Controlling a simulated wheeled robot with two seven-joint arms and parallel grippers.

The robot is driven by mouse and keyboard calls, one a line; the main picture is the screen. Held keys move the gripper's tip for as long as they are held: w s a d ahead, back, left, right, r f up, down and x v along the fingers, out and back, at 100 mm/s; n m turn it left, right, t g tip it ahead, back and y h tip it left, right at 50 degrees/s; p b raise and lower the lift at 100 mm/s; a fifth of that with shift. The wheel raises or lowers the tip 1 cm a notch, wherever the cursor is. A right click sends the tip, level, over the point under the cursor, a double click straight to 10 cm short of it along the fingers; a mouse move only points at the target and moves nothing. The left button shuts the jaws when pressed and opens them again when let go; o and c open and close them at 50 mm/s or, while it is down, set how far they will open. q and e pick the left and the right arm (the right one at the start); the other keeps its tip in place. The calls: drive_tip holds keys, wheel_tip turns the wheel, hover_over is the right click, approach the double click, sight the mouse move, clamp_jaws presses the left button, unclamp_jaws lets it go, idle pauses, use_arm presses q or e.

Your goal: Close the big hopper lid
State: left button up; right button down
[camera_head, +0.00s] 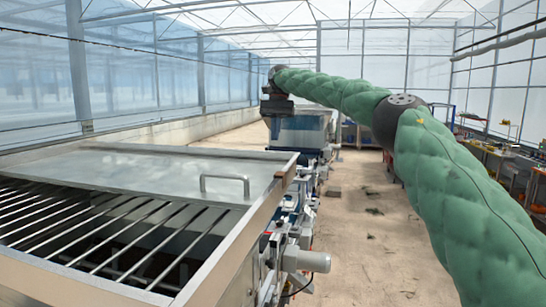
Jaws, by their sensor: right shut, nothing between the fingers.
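The big hopper (232,262) fills the lower left, a metal box with a grate of parallel bars (95,228) showing in its near part. Its flat metal lid (130,170) lies over the far part and leaves the near grate uncovered. A bent bar handle (224,178) stands up near the lid's right end. My right gripper (272,130) is small and dark, beyond the hopper's far right corner and apart from the handle. It points down and is shut and empty. My left gripper is out of view.
A smaller hopper-like box (298,130) stands on the machine line behind my right gripper. A motor (306,260) juts out beside the big hopper. Open sandy floor (360,230) lies to the right, with cluttered shelves (490,150) along the far right wall.

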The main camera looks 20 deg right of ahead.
sight(273, 156)
drive_tip(key=x, duration=0.3)
drive_tip(key=shift+s+f, duration=0.1)
drive_tip(key=shift+f, duration=0.05)
drive_tip(key=x, duration=0.3)
drive_tip(key=shift+f, duration=0.3)
drive_tip(key=shift+s+a+f, duration=0.2)
drive_tip(key=shift+f, duration=0.25)
drive_tip(key=shift+w, duration=0.1)
